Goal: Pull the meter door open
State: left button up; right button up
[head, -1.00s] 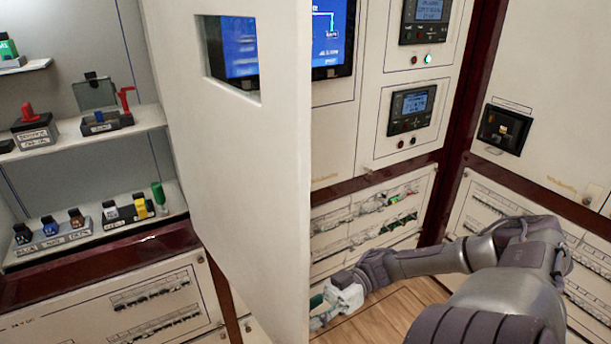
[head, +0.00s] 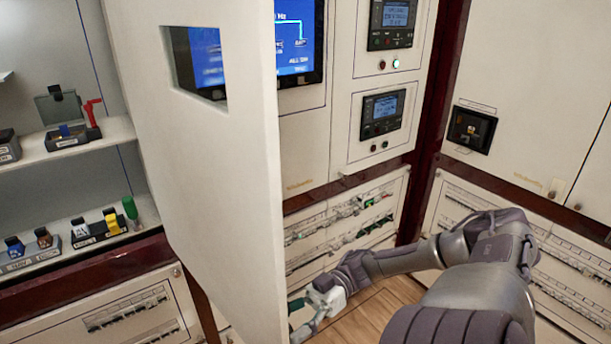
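The meter door (head: 218,170) is a tall white panel with a rectangular window cut-out. It stands swung out from the cabinet front, left of centre in the head view. A blue display screen (head: 300,42) shows behind it and through the cut-out. My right gripper (head: 303,318) is low beside the door's right edge, partly hidden by the door. I cannot tell whether its fingers touch the door or are open or shut. My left gripper is not in view.
Left of the door are shelves (head: 60,150) holding several small breaker devices. Two small meters (head: 391,20) and (head: 381,112) are on the cabinet front. A dark socket box (head: 471,129) is at right. Wooden floor (head: 375,315) shows below.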

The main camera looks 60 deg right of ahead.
jog(key=v, duration=1.1)
